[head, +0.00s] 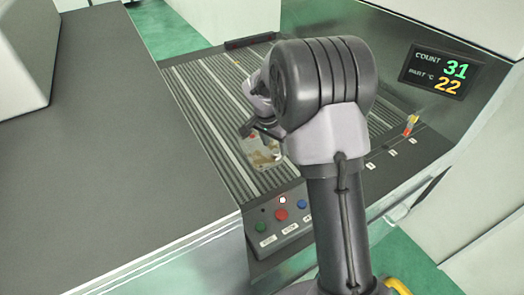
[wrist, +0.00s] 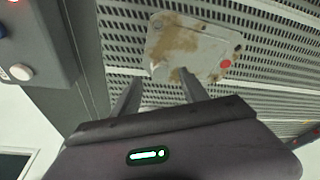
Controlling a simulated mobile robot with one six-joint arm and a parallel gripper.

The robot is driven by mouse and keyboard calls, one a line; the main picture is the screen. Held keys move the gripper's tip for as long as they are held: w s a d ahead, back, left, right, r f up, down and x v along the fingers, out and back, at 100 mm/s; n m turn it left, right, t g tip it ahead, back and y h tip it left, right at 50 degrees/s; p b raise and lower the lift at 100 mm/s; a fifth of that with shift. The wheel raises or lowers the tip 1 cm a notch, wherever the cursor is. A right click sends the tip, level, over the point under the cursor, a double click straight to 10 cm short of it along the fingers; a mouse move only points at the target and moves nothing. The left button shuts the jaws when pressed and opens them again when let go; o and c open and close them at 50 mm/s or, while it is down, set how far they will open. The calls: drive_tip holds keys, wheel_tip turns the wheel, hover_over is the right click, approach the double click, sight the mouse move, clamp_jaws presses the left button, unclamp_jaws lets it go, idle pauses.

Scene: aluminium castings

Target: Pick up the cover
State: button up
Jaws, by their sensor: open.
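The cover (wrist: 193,42) is a pale grey, roughly rectangular plate with brown stains and a red dot near one corner. It lies on the slotted grey surface. It also shows in the head view (head: 262,155), partly hidden by my gripper and arm. My gripper (wrist: 160,77) is open, its two fingers apart and pointing at the cover's near edge. I see nothing held between the fingers. I cannot tell whether the right fingertip touches the cover. In the head view my gripper (head: 260,129) is just above and beside the cover.
A control box (head: 281,216) with coloured buttons stands at the near end of the slotted bed (head: 207,103). A display (head: 440,72) reading 31 and 22 is on the right-hand wall. A small red and yellow item (head: 411,124) stands at the right. A wide dark surface (head: 110,165) is clear at left.

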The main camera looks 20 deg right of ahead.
sight(276, 151)
drive_tip(key=x, duration=0.3)
drive_tip(key=shift+w+f, duration=0.1)
drive_tip(key=shift+f, duration=0.15)
drive_tip(key=shift+r, duration=0.1)
drive_tip(key=shift+c, duration=0.2)
clamp_jaws()
